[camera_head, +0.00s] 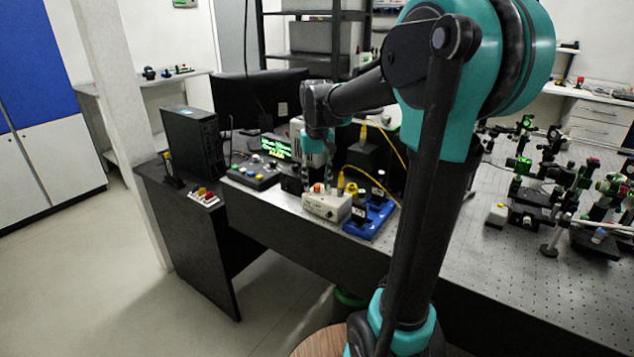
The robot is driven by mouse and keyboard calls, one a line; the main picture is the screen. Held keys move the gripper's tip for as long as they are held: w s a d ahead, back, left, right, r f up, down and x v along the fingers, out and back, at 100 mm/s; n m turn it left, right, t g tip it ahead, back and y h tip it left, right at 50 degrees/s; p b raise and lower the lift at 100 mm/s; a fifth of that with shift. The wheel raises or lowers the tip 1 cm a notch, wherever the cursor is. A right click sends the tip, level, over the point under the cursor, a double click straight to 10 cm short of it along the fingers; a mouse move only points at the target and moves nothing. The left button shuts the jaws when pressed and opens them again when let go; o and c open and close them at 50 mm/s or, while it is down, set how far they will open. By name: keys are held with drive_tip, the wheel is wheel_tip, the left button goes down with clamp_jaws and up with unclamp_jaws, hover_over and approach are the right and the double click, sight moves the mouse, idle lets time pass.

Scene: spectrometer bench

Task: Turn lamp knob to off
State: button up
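A small off-white box (326,205) with knobs on top stands near the front edge of the bench. An orange-red knob (318,187) shows on it. I cannot tell for sure which knob is the lamp knob, nor read its position. My gripper (322,178) points down just above or behind this box, at the end of my dark arm. Its fingers are small and dark here, so I cannot tell whether they are open or touch a knob.
A blue base with parts (368,218) stands right of the box, with a yellow cable. A control panel with coloured buttons (254,174) and a lit green display (276,147) are to the left, beside a black computer tower (193,142). Optical mounts (530,185) fill the right.

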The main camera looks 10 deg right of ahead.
sight(317, 186)
wheel_tip(317, 186, up, 12)
idle(0.7)
